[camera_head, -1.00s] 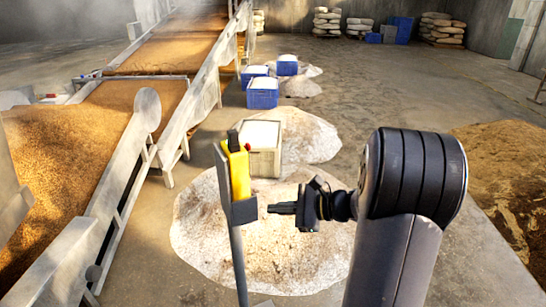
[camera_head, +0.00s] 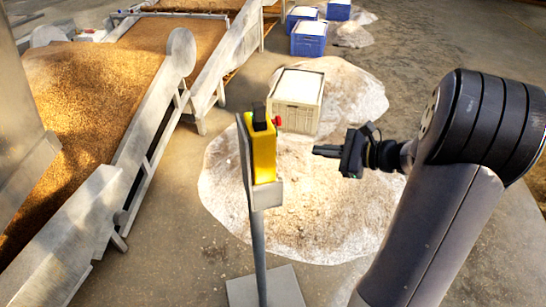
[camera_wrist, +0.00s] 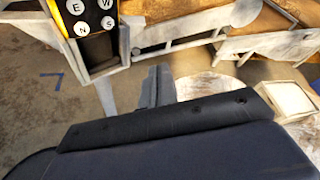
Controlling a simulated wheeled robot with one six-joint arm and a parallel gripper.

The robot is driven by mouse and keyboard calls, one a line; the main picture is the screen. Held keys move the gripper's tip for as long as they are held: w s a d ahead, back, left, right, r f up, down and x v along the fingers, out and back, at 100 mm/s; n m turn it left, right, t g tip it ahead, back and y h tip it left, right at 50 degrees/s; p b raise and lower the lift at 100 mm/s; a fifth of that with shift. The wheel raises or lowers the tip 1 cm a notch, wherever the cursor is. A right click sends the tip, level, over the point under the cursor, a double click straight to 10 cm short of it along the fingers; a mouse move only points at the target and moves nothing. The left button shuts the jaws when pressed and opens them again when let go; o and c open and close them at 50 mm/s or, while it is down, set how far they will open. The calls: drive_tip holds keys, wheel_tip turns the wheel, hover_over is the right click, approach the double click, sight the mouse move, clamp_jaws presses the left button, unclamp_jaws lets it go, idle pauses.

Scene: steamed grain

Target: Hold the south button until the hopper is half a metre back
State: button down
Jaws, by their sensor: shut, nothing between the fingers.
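My gripper (camera_head: 318,151) is shut and empty, to the right of the pendant with a clear gap. Its fingers (camera_wrist: 155,85) show below and right of the buttons, touching none. I cannot tell which metal structure is the hopper.
The post stands on a square base plate (camera_head: 265,288). A pale crate (camera_head: 298,100) stands behind on spilled grain (camera_head: 300,195). Metal-sided grain beds (camera_head: 95,95) run along the left. Blue crates (camera_head: 308,38) stand farther back. Bare floor lies between.

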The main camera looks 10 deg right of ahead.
drive_tip(key=s+a+b, duration=0.1)
drive_tip(key=a, duration=0.7)
drive_tip(key=shift+a, duration=0.4)
drive_tip(key=shift+a, duration=0.15)
idle(1.8)
drive_tip(key=shift+s+a, duration=0.1)
drive_tip(key=shift+a, duration=0.15)
